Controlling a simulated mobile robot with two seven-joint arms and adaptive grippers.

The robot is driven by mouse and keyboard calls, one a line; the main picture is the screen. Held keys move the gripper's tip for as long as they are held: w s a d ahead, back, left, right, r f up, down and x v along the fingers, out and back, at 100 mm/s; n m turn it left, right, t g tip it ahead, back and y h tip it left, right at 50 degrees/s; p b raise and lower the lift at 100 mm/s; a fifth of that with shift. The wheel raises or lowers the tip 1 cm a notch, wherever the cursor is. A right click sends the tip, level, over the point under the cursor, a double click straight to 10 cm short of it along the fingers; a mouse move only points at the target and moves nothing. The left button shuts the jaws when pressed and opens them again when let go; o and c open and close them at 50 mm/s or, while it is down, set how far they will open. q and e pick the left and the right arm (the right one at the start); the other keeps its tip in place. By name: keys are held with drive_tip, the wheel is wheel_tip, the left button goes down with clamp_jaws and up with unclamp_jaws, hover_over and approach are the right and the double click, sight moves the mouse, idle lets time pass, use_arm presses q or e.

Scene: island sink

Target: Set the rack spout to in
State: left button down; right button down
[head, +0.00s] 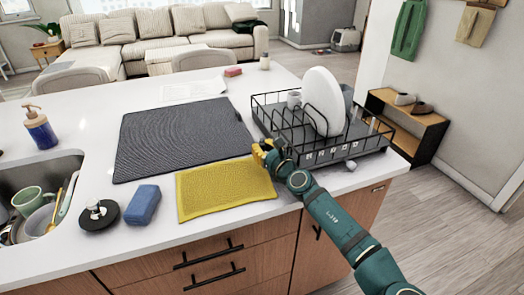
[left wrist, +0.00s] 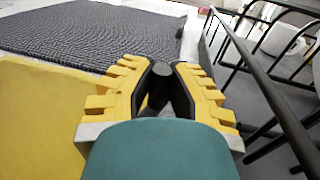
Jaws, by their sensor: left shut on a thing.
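The dish rack (head: 384,135) is a black wire frame over a dark tray, standing at the right end of the white island. My left gripper (head: 266,152), with yellow fingers, is at the rack's near left corner. It is shut on a small dark part (left wrist: 160,84), which shows between the black finger pads in the left wrist view. This part may be the rack spout, but the fingers hide most of it and I cannot tell how it is turned. A small grey rounded piece (head: 351,165) shows at the rack's front edge. My right gripper is not in view.
A white plate (head: 323,100) and a cup (head: 294,99) stand in the rack. A yellow cloth (head: 225,187) lies just left of my gripper, with a dark ribbed mat (head: 180,137) behind it. A blue sponge (head: 142,204) and the sink (head: 35,180) are further left.

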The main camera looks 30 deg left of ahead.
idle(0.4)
use_arm(q)
drive_tip(key=c, duration=0.9)
unclamp_jaws()
wheel_tip(320, 180, up, 10)
